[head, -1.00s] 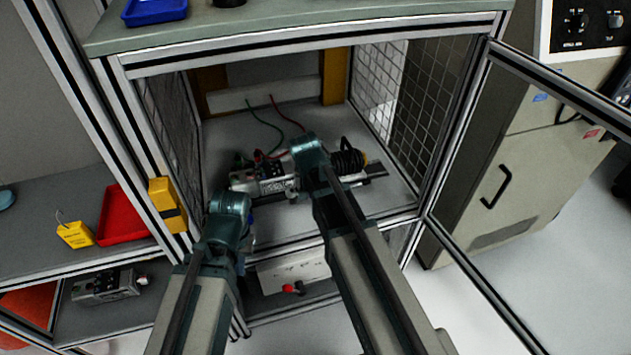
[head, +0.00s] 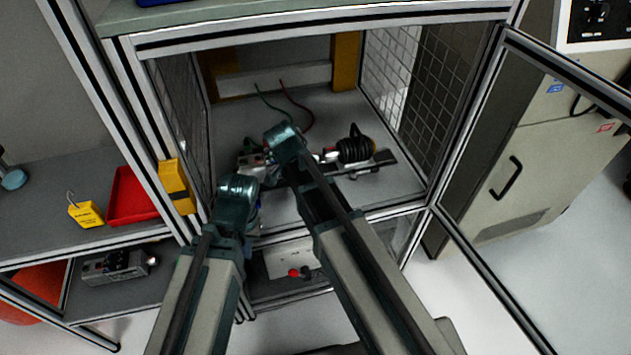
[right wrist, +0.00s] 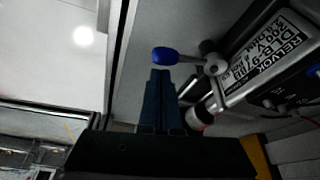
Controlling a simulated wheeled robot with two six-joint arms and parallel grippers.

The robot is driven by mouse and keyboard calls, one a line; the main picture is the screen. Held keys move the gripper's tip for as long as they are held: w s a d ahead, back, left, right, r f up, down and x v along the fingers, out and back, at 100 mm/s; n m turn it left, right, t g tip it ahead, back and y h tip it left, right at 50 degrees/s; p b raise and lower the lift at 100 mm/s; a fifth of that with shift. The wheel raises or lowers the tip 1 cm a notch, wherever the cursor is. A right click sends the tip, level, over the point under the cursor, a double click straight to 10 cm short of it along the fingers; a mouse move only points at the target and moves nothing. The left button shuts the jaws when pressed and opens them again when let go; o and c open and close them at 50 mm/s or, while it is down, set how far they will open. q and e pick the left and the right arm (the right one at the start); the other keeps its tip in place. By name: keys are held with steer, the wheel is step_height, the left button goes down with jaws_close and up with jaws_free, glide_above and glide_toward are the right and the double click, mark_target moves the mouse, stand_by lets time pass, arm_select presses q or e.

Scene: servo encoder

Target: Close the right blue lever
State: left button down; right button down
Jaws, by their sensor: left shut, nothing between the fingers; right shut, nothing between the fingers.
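The servo unit (head: 360,165) lies on the cabinet floor, its left part hidden behind my right arm. In the right wrist view, its labelled silver housing (right wrist: 268,62) is at the right, and the lever with a blue knob (right wrist: 165,56) points left from it. My right gripper (right wrist: 160,73) is shut and empty, its tips just below the blue knob; I cannot tell whether they touch. In the head view my right gripper is hidden behind its own arm. My left gripper (head: 254,222) is shut and empty near the cabinet's front edge, apart from the unit.
The cabinet's frame and mesh walls (head: 450,90) bound the space. Its glass door (head: 540,150) stands open at right. Red and green wires (head: 300,105) lie behind the unit.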

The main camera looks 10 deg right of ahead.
steer(key=shift+s+a, duration=0.1)
steer(key=shift+a, duration=0.25)
arm_select(q)
steer(key=shift+r, duration=0.15)
arm_select(e)
steer(key=shift+r, duration=0.15)
stand_by(0.3)
